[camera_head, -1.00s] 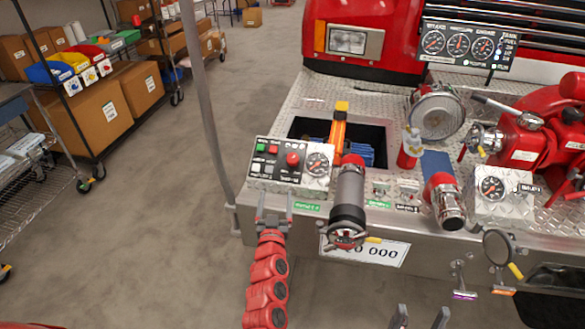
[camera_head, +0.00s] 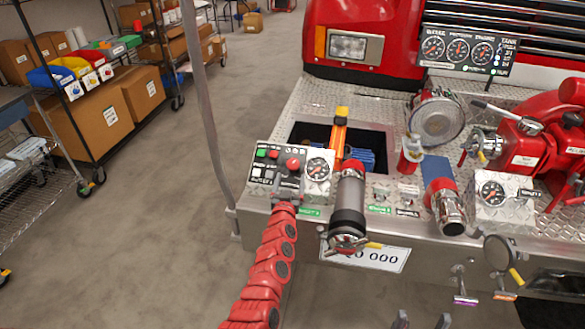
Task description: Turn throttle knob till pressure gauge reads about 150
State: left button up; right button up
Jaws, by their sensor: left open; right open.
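The control panel (camera_head: 259,178) sits on the left end of the truck's bumper. Its red knob (camera_head: 292,164), which looks like the throttle knob, is at the panel's right part. A round dial gauge (camera_head: 318,167) is just right of the knob; its reading is too small to tell. My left gripper (camera_head: 288,184) is open at the panel's front, just below the red knob, and it covers part of the panel. I cannot tell whether it touches. My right gripper (camera_head: 422,320) is open and empty at the bottom edge, well clear of the panel.
A dark cylinder (camera_head: 348,208) with a nozzle stands right of my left arm. A second gauge box (camera_head: 493,192), a red pump (camera_head: 540,140) and an upper gauge panel (camera_head: 466,50) are to the right. A grey pole (camera_head: 207,110) rises left of the panel.

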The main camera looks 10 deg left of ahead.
aim_at(293, 167)
pick_arm(q)
jog(key=w+b, duration=0.1)
jog(key=w, duration=0.3)
jog(key=shift+w+a+f+b, duration=0.15)
jog(key=shift+w+b, duration=0.05)
jog(key=shift+b, duration=0.1)
jog(key=shift+w+b, duration=0.55)
jog(key=shift+w, duration=0.4)
jog(key=shift+w+a, duration=0.1)
jog(key=shift+w, duration=0.2)
